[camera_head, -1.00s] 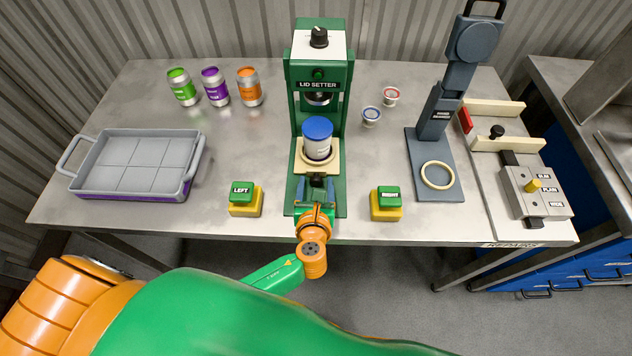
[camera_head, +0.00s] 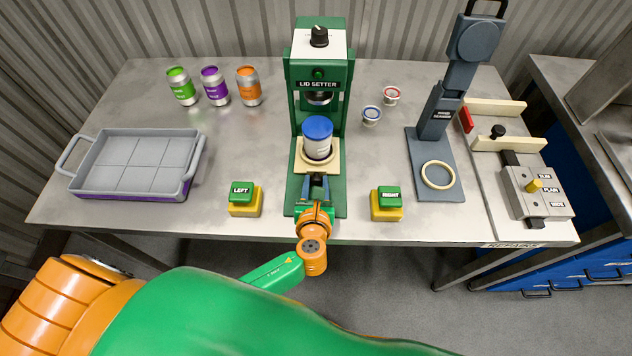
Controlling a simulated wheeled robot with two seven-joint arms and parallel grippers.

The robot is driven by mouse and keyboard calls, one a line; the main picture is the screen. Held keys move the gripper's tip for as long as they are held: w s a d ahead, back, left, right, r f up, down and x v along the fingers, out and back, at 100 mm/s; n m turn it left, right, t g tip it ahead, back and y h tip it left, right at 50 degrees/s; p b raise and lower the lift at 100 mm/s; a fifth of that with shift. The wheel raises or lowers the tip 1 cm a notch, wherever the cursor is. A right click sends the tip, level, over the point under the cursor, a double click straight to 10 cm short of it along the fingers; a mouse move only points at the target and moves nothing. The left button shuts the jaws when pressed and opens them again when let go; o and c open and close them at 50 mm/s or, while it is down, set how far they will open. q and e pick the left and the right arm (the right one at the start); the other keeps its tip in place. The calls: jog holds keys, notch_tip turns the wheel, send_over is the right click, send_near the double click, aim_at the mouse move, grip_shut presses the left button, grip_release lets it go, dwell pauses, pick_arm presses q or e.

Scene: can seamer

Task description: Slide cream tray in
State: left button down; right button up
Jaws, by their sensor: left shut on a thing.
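The cream tray (camera_head: 303,164) sits low in the front of the green lid setter (camera_head: 319,70). A white can with a blue lid (camera_head: 318,139) stands upright on it, in front of the lid setter's head rather than fully under it. My left gripper (camera_head: 316,181) is at the tray's front edge, shut on the tray's dark handle, which its fingers mostly hide. My right gripper is not in view.
LEFT (camera_head: 243,200) and RIGHT (camera_head: 387,205) buttons flank the lid setter's front. A grey crate (camera_head: 135,185) stands at left, several coloured cans (camera_head: 216,86) behind it. Two small cups (camera_head: 371,115) and a grey seamer (camera_head: 437,130) stand at right.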

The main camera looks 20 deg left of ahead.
aim_at(317, 159)
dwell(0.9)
pick_arm(q)
jog(key=w, duration=0.2)
jog(key=w+a, duration=0.1)
jog(key=w, duration=0.2)
jog(key=w+a+b, duration=0.1)
jog(key=w, duration=0.1)
jog(key=shift+w+a+f, duration=0.1)
jog(key=shift+w, duration=0.2)
jog(key=shift+w+a, duration=0.1)
jog(key=shift+w, duration=0.15)
jog(key=shift+r, duration=0.25)
jog(key=c, duration=0.5)
grip_release()
jog(key=shift+w, duration=0.1)
jog(key=shift+f, duration=0.15)
